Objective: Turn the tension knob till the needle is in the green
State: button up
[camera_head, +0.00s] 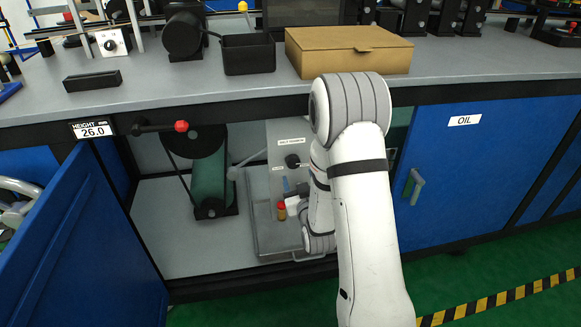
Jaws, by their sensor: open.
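A black knob (293,160) sits on the light grey panel (285,138) inside the open cabinet, under a small white label too small to read with certainty. It shows to the left of my arm. My white arm reaches down in front of the cabinet and covers the panel's right part. No needle or green zone can be seen.
A grey tray (262,238) on the cabinet floor holds a red-capped bottle (282,211). A belt on rollers (209,178) stands left. A red-tipped lever (181,126) projects below the worktop. The blue left door (85,245) hangs open. A cardboard box (350,50) stands above.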

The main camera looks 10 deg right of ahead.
aim_at(293, 164)
jog(key=w+b, duration=0.1)
jog(key=w, duration=0.6)
jog(key=shift+b, duration=0.35)
jog(key=shift+c, duration=0.4)
jog(key=c, duration=0.9)
jog(key=shift+o, duration=1)
jog(key=shift+a, duration=0.55)
jog(key=shift+d, duration=0.35)
jog(key=shift+c, duration=0.9)
